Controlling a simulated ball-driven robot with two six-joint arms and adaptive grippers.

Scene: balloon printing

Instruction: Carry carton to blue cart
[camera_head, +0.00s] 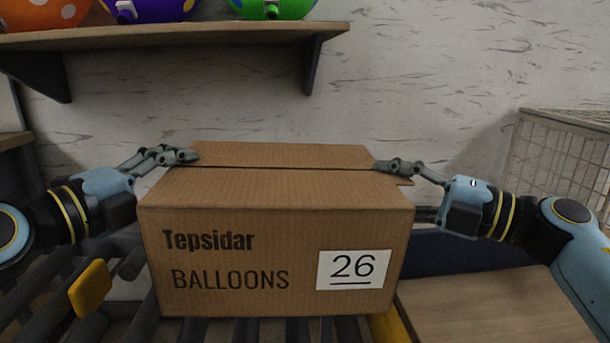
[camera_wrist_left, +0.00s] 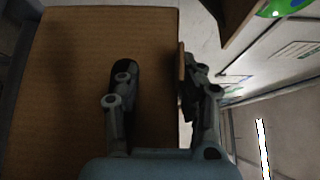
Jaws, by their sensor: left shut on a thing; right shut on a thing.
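The brown carton (camera_head: 275,225), marked "Tepsidar BALLOONS" and "26", is upright in the middle of the head view, with its top flaps closed. It also fills the left part of the left wrist view (camera_wrist_left: 70,100). My left gripper (camera_head: 185,156) is shut on the carton's upper left side, with one finger over the top edge. In the left wrist view its fingers (camera_wrist_left: 155,90) lie on both sides of a cardboard edge. My right gripper (camera_head: 388,168) is shut on the carton's upper right side. The blue cart (camera_head: 470,252) appears partly, as a dark blue edge right of the carton.
A roller conveyor (camera_head: 90,325) with a yellow part (camera_head: 90,288) lies below and left of the carton. A wooden surface (camera_head: 490,308) is at lower right. A shelf (camera_head: 190,37) with balloons hangs above. A wire cage (camera_head: 570,155) stands at right.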

